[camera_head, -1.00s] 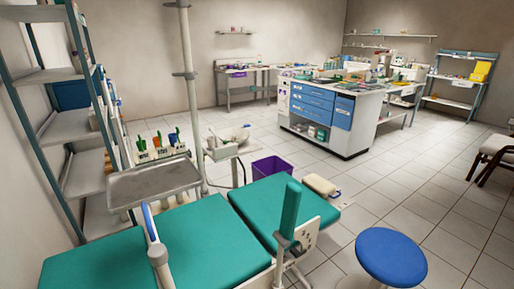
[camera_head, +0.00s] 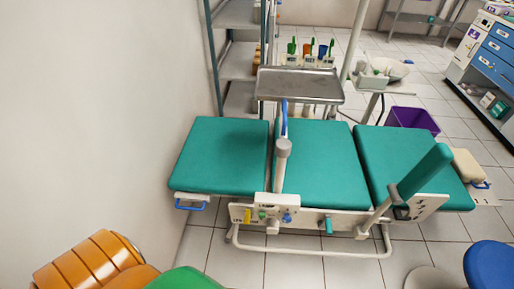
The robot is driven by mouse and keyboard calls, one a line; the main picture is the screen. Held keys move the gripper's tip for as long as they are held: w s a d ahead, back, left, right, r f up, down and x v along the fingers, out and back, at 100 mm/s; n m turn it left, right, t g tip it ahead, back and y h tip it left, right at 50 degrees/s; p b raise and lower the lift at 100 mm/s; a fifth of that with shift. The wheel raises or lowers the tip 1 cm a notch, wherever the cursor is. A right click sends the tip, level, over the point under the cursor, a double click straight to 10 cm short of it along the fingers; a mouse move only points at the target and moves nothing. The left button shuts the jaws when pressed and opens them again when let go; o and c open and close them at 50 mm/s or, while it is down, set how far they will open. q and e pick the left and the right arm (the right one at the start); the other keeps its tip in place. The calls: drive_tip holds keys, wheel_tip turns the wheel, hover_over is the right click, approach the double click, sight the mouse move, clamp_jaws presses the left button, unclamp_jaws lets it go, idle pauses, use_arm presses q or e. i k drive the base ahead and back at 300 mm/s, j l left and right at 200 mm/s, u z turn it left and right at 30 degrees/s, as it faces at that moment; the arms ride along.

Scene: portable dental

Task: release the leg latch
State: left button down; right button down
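A portable dental chair with three green pads (camera_head: 318,165) stands before me in the head view. Its near side carries a pale panel (camera_head: 270,214) with small print at its left end that seems to read "LEG". A yellow part (camera_head: 247,215), a green part (camera_head: 262,214) and a blue knob (camera_head: 287,217) sit on this panel. A blue loop handle (camera_head: 190,206) hangs under the left pad. A teal handle (camera_head: 328,225) sits further right on the frame. I cannot tell for sure which part is the leg latch. Neither gripper is in view.
A metal tray (camera_head: 300,84) stands above the chair's far side. A blue stool (camera_head: 490,264) is at lower right, and a purple bin (camera_head: 412,120) behind the chair. An orange ridged object (camera_head: 90,265) is at lower left.

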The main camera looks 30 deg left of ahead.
sight(248, 216)
drive_tip(key=l+u, duration=0.1)
drive_tip(key=u, duration=0.35)
drive_tip(key=i+l+u, duration=0.1)
drive_tip(key=u, duration=0.4)
drive_tip(key=l+u, duration=0.15)
drive_tip(key=u, duration=0.3)
drive_tip(key=i, duration=0.05)
